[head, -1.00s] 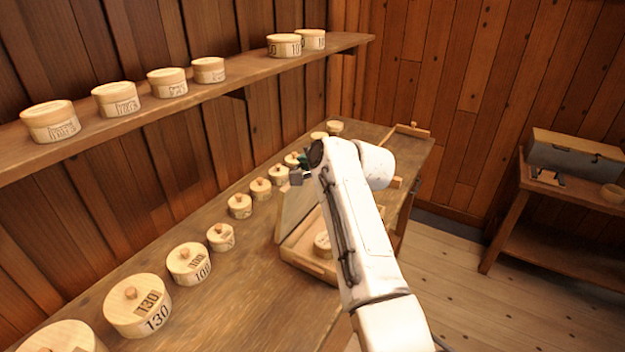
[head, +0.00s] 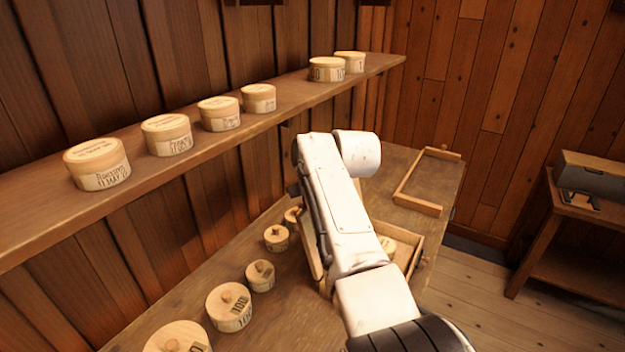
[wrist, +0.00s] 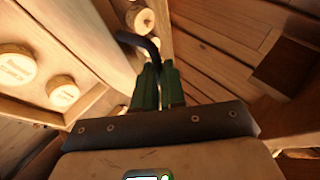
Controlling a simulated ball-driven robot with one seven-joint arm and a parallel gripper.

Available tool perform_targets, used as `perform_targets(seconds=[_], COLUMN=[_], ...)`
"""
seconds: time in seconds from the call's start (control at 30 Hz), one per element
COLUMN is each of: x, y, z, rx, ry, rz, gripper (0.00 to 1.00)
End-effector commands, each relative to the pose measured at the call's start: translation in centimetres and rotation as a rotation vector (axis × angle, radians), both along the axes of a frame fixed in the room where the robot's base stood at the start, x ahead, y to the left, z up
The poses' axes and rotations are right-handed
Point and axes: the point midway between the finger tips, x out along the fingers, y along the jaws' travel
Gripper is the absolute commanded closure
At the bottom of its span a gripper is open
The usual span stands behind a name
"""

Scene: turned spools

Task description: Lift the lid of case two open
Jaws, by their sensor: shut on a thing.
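A shallow wooden case (head: 417,250) lies on the bench, partly behind my arm in the head view. A round wooden piece (head: 387,244) shows inside it. Its raised lid (head: 312,247) shows as a narrow, steep panel left of my arm. My gripper (wrist: 158,72) has green fingers close together in the wrist view, at a dark curved handle (wrist: 139,42) beside a wooden panel. It is shut on this handle, which seems to be the lid's. The fingers are hidden behind my arm in the head view. No case number is readable.
Several lidded round boxes, such as one numbered 100 (head: 229,308), line the bench left of the case. A shelf (head: 210,145) with more boxes runs above. A wooden frame (head: 418,205) lies beyond the case. A side table (head: 575,215) stands at right.

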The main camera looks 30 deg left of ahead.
Motion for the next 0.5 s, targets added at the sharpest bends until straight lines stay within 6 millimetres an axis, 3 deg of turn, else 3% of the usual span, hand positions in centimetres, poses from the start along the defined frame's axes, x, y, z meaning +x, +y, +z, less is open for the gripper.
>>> perform_targets(seconds=[0.5], x=[0.01], y=[-0.27], z=[-0.22], rx=[-0.025], ry=[0.000], rz=[0.000], gripper=[1.00])
